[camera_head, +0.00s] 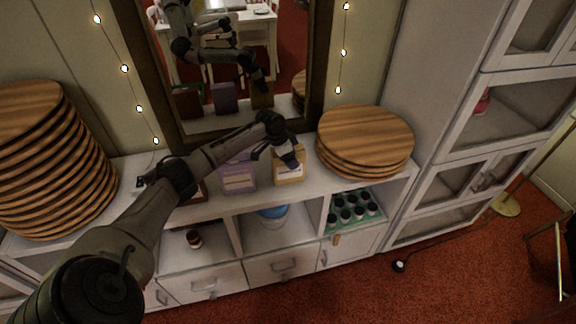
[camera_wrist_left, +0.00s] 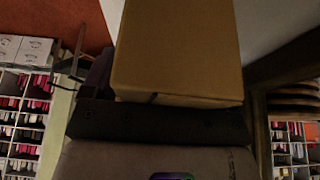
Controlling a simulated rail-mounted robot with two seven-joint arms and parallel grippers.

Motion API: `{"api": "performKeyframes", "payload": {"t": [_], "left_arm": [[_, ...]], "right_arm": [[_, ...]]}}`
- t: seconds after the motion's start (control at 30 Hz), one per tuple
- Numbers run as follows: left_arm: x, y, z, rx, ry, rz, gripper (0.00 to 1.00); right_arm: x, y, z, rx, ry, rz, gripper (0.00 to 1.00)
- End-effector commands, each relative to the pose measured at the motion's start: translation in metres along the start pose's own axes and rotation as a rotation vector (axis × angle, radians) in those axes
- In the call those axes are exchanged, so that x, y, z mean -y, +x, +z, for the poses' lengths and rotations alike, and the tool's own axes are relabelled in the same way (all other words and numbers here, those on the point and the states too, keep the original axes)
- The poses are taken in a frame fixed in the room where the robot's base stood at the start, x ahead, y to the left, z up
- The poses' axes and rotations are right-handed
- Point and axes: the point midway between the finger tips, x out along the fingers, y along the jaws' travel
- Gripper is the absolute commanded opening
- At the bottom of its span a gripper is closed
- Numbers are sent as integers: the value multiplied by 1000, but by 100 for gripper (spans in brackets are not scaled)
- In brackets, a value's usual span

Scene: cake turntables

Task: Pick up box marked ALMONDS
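A tan box (camera_head: 290,175) with a pale label stands upright on the white shelf top, below the mirror; the label's writing is too small to read. A purple box (camera_head: 238,176) stands to its left, and a reddish-brown box (camera_head: 198,190) is mostly hidden behind my left arm. My left gripper (camera_head: 274,157) is at the tan box's top, its fingers spread, one over the box and one to its left. In the left wrist view a plain tan box face (camera_wrist_left: 178,50) fills the upper middle, close to the gripper body; the fingertips are hidden there. My right gripper is out of view.
Stacked round wooden boards stand at the right (camera_head: 366,140) and in a tall pile at the left (camera_head: 45,160). The mirror (camera_head: 318,70) rises right behind the boxes. Open cubbies below hold dark-capped jars (camera_head: 352,210) and a blue-and-white bowl (camera_head: 273,212).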

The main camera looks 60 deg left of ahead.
Motion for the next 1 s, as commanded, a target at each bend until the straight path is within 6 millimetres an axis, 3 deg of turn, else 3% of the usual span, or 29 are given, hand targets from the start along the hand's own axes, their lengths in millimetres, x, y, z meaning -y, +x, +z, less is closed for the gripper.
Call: {"api": "performKeyframes", "payload": {"t": [0.07,0.73,1.0], "left_arm": [[0,0,0,0,0,0,72],[0,0,0,0,0,0,8],[0,-1,-1,-2,0,-1,6]], "right_arm": [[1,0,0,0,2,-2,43],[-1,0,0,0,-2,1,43],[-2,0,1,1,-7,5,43]]}}
